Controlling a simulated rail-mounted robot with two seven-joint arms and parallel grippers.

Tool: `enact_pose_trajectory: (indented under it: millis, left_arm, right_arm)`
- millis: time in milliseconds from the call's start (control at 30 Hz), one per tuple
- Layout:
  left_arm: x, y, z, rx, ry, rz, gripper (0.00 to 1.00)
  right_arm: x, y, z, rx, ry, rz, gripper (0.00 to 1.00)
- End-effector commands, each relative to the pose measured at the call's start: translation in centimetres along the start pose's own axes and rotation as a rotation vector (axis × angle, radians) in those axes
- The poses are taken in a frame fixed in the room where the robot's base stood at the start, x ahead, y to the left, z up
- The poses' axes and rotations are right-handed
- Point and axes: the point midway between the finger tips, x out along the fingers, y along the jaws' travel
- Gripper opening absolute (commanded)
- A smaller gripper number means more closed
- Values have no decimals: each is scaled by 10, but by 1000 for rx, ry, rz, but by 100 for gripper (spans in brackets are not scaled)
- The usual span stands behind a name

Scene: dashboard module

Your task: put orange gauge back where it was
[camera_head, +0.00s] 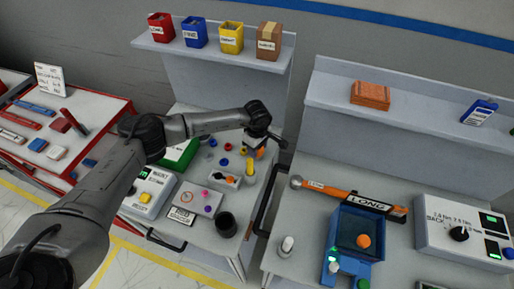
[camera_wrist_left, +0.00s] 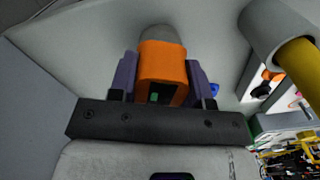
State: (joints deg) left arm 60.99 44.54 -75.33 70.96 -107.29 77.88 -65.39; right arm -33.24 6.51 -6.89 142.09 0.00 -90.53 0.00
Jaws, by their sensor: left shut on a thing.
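My left gripper (camera_head: 262,144) is above the back right part of the left grey workbench (camera_head: 217,240). In the left wrist view its two purple fingers (camera_wrist_left: 160,72) are shut on the orange gauge (camera_wrist_left: 162,62), one on each side. The gauge is a blocky orange body with a small dark green window and a rounded grey end. In the head view only a small orange part of the gauge (camera_head: 260,153) shows below the gripper. I cannot tell whether it touches the surface beneath. My right gripper is not in view.
A yellow cylinder (camera_head: 250,166) stands close to the gauge, among several small coloured parts. A black cup (camera_head: 226,225) stands at the bench front. The right bench holds a blue bin (camera_head: 347,268) and an orange-handled tool (camera_head: 330,190). Shelves rise behind both benches.

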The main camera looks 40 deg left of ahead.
Motion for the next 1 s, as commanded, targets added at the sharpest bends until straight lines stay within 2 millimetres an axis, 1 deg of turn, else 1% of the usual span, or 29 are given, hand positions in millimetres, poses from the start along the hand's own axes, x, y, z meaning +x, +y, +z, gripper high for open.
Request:
enact_pose_trajectory:
  millis: [67,267,433,467,500,700,900,1000]
  left_arm:
    - [3,0,0,0,0,2,14]
    - [3,0,0,0,0,2,14]
    - [8,0,0,0,0,2,14]
    - [6,0,0,0,0,1,47]
    - [6,0,0,0,0,1,51]
    - [7,0,0,0,0,1,70]
    - [6,0,0,0,0,1,70]
    - [3,0,0,0,0,1,70]
  right_arm:
    - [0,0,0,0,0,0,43]
    - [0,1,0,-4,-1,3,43]
    - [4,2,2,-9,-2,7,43]
    - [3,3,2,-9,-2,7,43]
    - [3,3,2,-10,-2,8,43]
    - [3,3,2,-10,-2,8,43]
    - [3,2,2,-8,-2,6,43]
    - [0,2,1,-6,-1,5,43]
